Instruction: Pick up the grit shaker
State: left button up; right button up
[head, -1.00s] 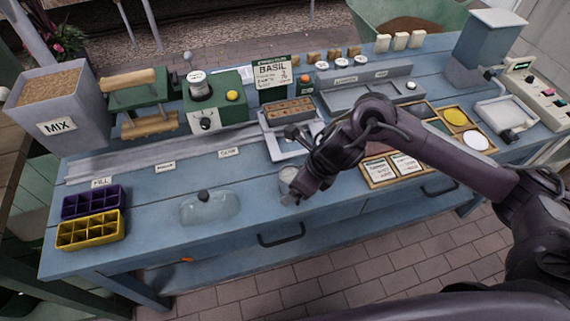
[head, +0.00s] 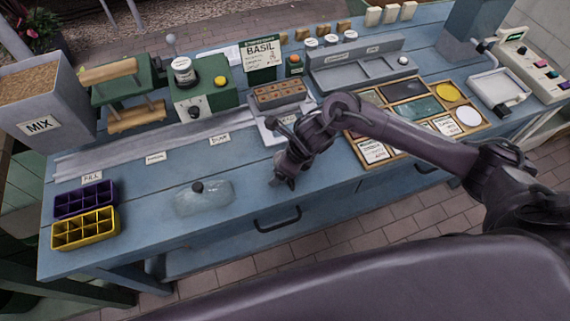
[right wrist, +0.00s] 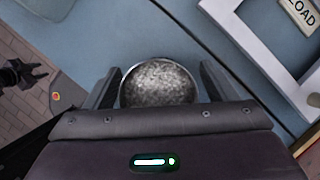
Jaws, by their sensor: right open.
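The grit shaker (right wrist: 160,84) shows in the right wrist view as a round container with a speckled grey top and a pale rim. My right gripper (right wrist: 162,70) is open, with one finger on each side of it. I cannot tell whether the fingers touch it. In the head view my right gripper (head: 284,183) is low over the bench's front part and hides the shaker. A small dark claw-like part (right wrist: 24,72) at the left of the right wrist view may be my left gripper; its jaw state is unclear.
A clear domed cover (head: 204,199) with a dark knob stands left of my right gripper. Purple (head: 85,199) and yellow (head: 84,231) cell trays sit at the bench's left end. A framed board (head: 372,151) lies right. A pale frame (right wrist: 262,50) is near the right finger.

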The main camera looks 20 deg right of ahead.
jog(key=c, duration=1.2)
